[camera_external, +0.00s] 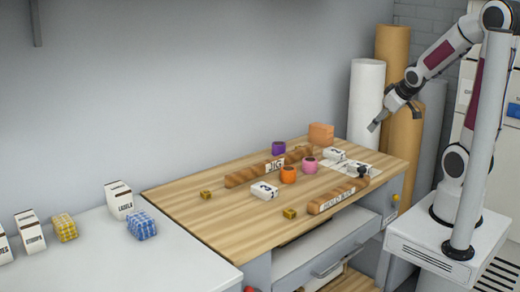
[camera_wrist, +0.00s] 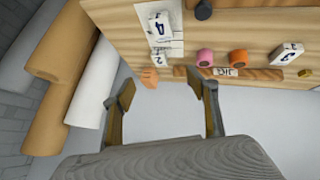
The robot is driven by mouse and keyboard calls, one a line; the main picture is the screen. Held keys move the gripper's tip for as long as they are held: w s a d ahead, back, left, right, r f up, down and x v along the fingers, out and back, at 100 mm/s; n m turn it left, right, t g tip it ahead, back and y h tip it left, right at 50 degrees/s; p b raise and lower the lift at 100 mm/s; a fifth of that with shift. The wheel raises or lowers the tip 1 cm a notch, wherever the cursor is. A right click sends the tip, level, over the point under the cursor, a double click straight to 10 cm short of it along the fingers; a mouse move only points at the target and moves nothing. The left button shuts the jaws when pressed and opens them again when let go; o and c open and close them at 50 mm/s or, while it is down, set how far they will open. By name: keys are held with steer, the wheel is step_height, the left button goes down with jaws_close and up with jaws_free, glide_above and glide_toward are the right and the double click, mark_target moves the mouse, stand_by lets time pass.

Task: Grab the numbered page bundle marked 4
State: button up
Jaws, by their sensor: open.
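In the wrist view, a white page bundle (camera_wrist: 158,25) with a dark figure that looks like a 4 lies on a pale sheet at the bench's end. In the external view a white bundle on that sheet (camera_external: 346,168) shows no readable figure. A second white bundle (camera_wrist: 160,57), seemingly marked 2, lies beside it and also shows in the external view (camera_external: 334,154). My gripper (camera_wrist: 160,86) is open and empty, apart from every bundle. In the external view it hangs (camera_external: 394,116) above the bench's right end.

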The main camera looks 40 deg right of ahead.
steer(key=w+d+f+n+t, duration=0.1)
steer(key=w+d+f, duration=0.4)
steer(key=f, duration=0.2)
steer(key=n+t+y, duration=0.1)
steer(key=t+y, duration=0.1)
steer(key=y, duration=0.1)
glide_toward(361, 165)
steer(key=w, duration=0.1)
steer(key=w+d, duration=0.1)
steer(key=w, duration=0.1)
steer(key=shift+w+d, duration=0.25)
steer(key=shift+w, duration=0.05)
steer(key=shift+s+a+f+t+y, duration=0.1)
steer(key=shift+s+f+t+y, duration=0.1)
steer(key=shift+f+t, duration=0.3)
steer(key=shift+s+a+f+t+y, duration=0.1)
steer(key=shift+s+f+t+y, duration=0.1)
steer(key=shift+f, duration=0.5)
steer(key=shift+s+a+f+m+t+y, duration=0.3)
steer(key=shift+s+f+m+t, duration=0.25)
steer(key=shift+s+m+t, duration=0.2)
steer(key=shift+w, duration=0.2)
steer(key=shift+x, duration=1.25)
steer(key=shift+w, duration=0.1)
steer(key=shift+x, duration=2.5)
steer(key=shift+c, duration=0.3)
